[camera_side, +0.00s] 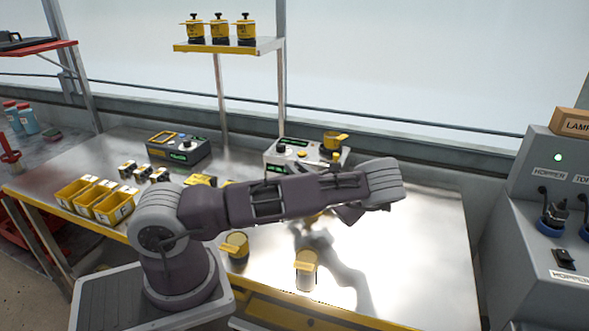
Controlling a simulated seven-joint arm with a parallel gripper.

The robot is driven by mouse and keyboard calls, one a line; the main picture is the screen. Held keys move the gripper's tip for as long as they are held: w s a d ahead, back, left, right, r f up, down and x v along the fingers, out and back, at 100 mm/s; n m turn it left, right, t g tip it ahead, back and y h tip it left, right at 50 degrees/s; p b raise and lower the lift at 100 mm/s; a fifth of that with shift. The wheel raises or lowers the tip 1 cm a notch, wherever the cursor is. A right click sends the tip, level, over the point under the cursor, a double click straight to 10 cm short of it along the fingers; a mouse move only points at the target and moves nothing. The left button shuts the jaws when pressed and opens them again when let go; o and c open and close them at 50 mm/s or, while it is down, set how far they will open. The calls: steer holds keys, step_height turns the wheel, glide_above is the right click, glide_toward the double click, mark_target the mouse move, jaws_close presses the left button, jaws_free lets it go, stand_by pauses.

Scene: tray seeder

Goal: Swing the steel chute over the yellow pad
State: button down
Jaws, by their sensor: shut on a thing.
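My gripper (347,213) is below the wrist at the right end of my arm, above the middle of the bench. My arm hides much of it. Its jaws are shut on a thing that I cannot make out. A small yellow patch (318,217) shows just under the arm, left of the gripper. I cannot tell whether it is the pad or a part of what I hold. I cannot pick out the steel chute with certainty.
Two yellow-lidded cups, one left (237,250) and one right (306,272), stand near the bench's front edge. Yellow bins (97,200) stand at left. A white instrument (290,158) and a dark one (178,150) stand behind. The bench's right side (430,240) is clear.

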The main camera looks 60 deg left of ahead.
steer(key=shift+w+d+n+g+h, duration=0.15)
steer(key=shift+w+n+g+h, duration=0.15)
steer(key=shift+n+g, duration=0.6)
steer(key=shift+w+d+n+g+h, duration=0.2)
steer(key=shift+n+g+h, duration=0.25)
steer(key=shift+g, duration=0.7)
steer(key=shift+w+d+n+g+h, duration=0.1)
steer(key=shift+w+n+g+h, duration=0.15)
steer(key=shift+n+g, duration=0.65)
steer(key=shift+g, duration=0.35)
steer(key=c, duration=1.3)
jaws_free()
